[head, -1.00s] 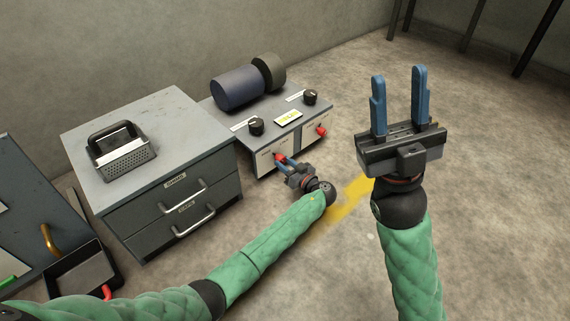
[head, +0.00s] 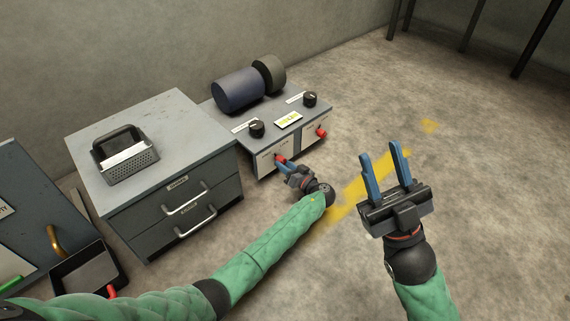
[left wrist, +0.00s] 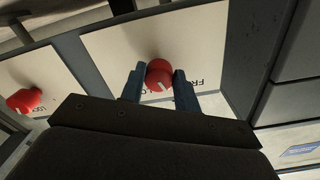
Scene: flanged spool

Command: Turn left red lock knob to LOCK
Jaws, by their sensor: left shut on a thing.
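The left red lock knob (head: 280,159) is on the front of the grey machine (head: 262,166), on a pale panel. In the left wrist view the red knob (left wrist: 159,75) sits between the blue fingers of my left gripper (left wrist: 159,88), which is shut on it. A pale mark shows on the knob's face. Lettering on the panel beside it is partly hidden by the fingers. In the head view my left gripper (head: 285,166) reaches the knob from the front. My right gripper (head: 385,170) is open and empty above the floor at the right.
The right red knob (head: 321,133) is on the same front; it also shows in the left wrist view (left wrist: 24,101). Two black dials (head: 257,128) and a dark cylinder (head: 237,94) are on top. A drawer cabinet (head: 165,190) stands close at the left. Floor at right is clear.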

